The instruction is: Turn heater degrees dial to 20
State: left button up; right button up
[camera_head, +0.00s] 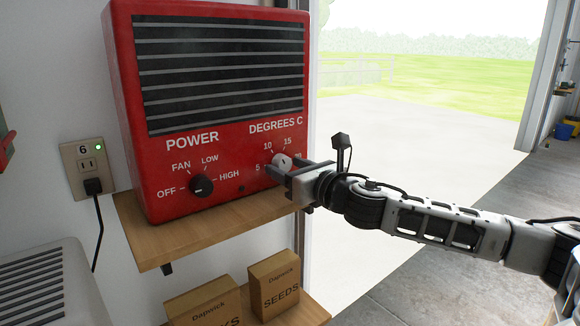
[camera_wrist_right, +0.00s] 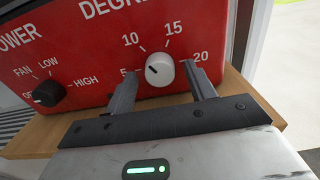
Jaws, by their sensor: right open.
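The red heater (camera_head: 222,122) stands on a wooden shelf against the wall. Its white degrees dial (camera_head: 282,161) is at the lower right of the front, partly hidden by my right gripper. In the right wrist view the dial (camera_wrist_right: 160,70) shows whole, with marks 5, 10, 15 and 20 around it; its dark pointer mark points to the upper left, nearer 10 than 20. My right gripper (camera_head: 284,176) is open, its two fingers (camera_wrist_right: 159,84) on either side of the dial, just below it in view. I cannot tell whether they touch it. My left gripper is not in view.
The black power dial (camera_head: 202,186) is left of the degrees dial. The wooden shelf (camera_head: 200,238) sticks out below the heater. Seed boxes (camera_head: 274,284) stand below. An outlet (camera_head: 87,167) with a plugged cord is at left. The open doorway is at right.

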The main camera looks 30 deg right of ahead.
jog(key=c, duration=1)
